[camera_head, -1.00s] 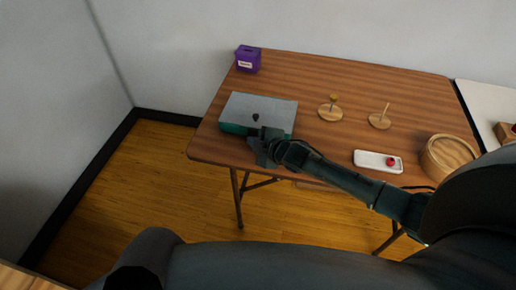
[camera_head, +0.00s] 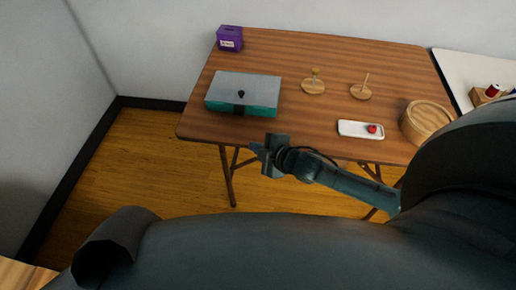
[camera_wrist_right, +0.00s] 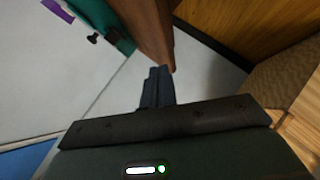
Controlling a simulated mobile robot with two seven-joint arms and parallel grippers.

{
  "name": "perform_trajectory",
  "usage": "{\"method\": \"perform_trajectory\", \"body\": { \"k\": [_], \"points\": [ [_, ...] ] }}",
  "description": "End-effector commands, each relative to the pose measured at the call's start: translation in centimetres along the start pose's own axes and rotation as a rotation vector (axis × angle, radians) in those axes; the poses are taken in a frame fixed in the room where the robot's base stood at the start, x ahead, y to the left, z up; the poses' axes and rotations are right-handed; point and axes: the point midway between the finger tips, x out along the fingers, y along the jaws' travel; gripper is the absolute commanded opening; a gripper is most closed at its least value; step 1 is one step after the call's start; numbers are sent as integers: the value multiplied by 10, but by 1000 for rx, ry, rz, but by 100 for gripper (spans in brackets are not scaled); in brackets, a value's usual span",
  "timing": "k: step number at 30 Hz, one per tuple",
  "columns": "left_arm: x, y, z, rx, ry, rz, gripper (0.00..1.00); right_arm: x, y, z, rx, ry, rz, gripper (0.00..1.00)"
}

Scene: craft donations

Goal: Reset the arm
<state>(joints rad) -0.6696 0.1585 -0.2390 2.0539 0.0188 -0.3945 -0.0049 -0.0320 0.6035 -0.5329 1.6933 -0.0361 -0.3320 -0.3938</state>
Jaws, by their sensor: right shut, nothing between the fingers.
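My right arm reaches in from the right in the head view. Its gripper (camera_head: 260,150) is in front of the table's front edge, below and apart from the teal box. The gripper is shut and empty; its closed fingers (camera_wrist_right: 157,88) also show in the right wrist view. The teal box (camera_head: 258,99) has a grey lid (camera_head: 232,82) with a black knob and stands shut at the left of the table. Its teal side and knob (camera_wrist_right: 93,38) show in the wrist view. My left gripper is not in view.
The wooden table (camera_head: 310,115) holds a purple box (camera_head: 230,38), two wooden stands (camera_head: 313,87) (camera_head: 361,92), a white tray (camera_head: 352,129) with a red item (camera_head: 372,128), and a round wooden container (camera_head: 426,120). A white table (camera_head: 455,65) is at the right. The floor (camera_head: 135,160) at left is clear.

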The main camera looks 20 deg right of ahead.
Motion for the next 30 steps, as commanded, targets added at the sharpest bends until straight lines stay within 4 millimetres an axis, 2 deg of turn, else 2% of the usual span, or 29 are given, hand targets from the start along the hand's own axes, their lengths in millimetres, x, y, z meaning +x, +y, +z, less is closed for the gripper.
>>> {"method": "perform_trajectory", "body": {
  "k": [5,20,23,25,30],
  "points": [
    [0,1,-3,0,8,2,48,-6,-3,1,0,0,0,0],
    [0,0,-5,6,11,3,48,-6,-4,0,3,0,-1,0],
    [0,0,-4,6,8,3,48,-11,-17,-8,68,7,-13,0],
    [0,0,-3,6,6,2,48,-21,-37,-21,180,16,-30,0],
    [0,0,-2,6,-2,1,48,-64,-88,-53,588,-2,-60,0]
  ]
}}
